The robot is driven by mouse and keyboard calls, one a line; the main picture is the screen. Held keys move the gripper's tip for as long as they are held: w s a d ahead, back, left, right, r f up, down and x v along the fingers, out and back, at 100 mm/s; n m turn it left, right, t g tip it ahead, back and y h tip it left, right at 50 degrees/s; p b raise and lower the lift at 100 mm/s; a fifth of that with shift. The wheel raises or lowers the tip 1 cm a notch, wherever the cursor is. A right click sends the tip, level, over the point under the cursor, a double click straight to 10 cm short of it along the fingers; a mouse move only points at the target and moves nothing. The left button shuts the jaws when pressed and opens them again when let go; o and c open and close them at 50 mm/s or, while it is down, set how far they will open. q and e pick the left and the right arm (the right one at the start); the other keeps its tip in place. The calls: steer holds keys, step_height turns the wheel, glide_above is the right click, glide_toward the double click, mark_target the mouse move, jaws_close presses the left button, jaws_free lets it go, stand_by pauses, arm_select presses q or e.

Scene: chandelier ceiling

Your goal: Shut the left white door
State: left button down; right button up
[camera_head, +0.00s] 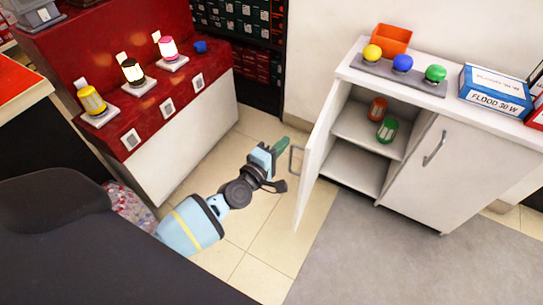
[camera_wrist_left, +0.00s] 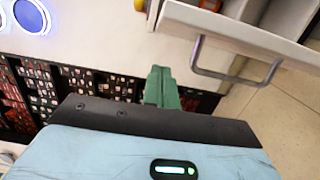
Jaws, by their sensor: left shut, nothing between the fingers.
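The left white door (camera_head: 314,163) stands wide open, swung out from the white cabinet (camera_head: 343,75), with a grey bar handle (camera_head: 294,160) on its outer face. The door (camera_wrist_left: 240,38) and its handle (camera_wrist_left: 222,72) also show at the top right of the left wrist view. My left gripper (camera_head: 281,145) is just left of the door, near the handle and apart from it. Its green fingers (camera_wrist_left: 161,86) are together and empty. The right white door (camera_head: 437,170) is closed. My right gripper is not in view.
Inside the open cabinet, an orange lantern (camera_head: 377,108) and a green lantern (camera_head: 387,130) stand on a shelf. Coloured balls on a grey board and an orange bin (camera_head: 391,39) are on top. A red-topped counter (camera_head: 131,60) stands left. Tiled floor (camera_head: 262,243) is free before the door.

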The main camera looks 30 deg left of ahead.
mark_target(306, 164)
arm_select(q)
steer(key=shift+w+d+p, duration=0.2)
steer(key=shift+d, duration=0.85)
steer(key=shift+w+d+p, duration=0.2)
steer(key=shift+d, duration=0.8)
